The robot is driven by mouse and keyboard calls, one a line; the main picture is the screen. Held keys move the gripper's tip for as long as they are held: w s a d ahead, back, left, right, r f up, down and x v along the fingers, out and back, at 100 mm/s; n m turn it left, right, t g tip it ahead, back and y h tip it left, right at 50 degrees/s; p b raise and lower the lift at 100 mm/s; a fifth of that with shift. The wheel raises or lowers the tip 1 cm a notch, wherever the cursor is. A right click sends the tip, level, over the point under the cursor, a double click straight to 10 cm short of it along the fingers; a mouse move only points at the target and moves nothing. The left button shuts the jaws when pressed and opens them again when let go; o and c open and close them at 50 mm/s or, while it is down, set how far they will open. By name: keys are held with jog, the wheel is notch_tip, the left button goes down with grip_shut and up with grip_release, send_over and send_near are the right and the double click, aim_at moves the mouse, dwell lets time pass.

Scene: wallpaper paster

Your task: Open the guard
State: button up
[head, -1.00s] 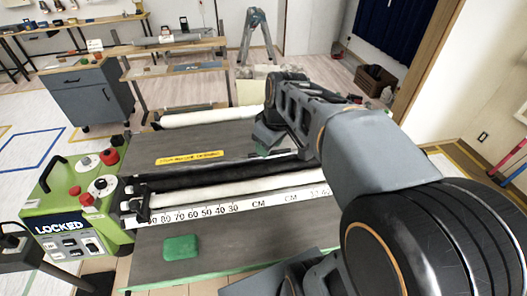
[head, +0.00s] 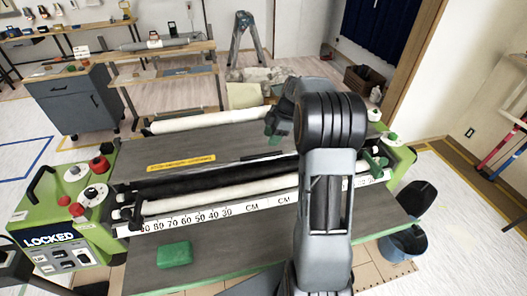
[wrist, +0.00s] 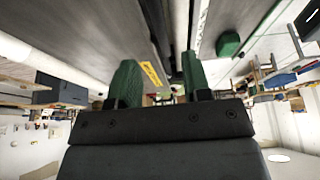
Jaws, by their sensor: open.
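The wallpaper paster shows a wide grey upper panel with a yellow label (head: 175,152), which looks like the guard (head: 215,141). It lies flat above black and white rollers (head: 245,189). My gripper (head: 277,134) is over the panel's right part in the head view, partly hidden by my arm; whether it touches the panel is unclear. In the wrist view, its two green fingers (wrist: 160,82) stand apart with nothing seen between them. The yellow label (wrist: 151,74) and the panel's grey surface (wrist: 105,35) show beyond them.
The green control box (head: 60,220) at left reads LOCKED and has red knobs. A green block (head: 174,254) lies on the front grey board (head: 225,250). A blue bucket (head: 404,243) stands at right. A cabinet (head: 75,103) and workbench are behind.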

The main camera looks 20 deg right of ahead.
jog(key=p+x, duration=0.1)
jog(key=x, duration=0.7)
grip_shut()
dwell(0.4)
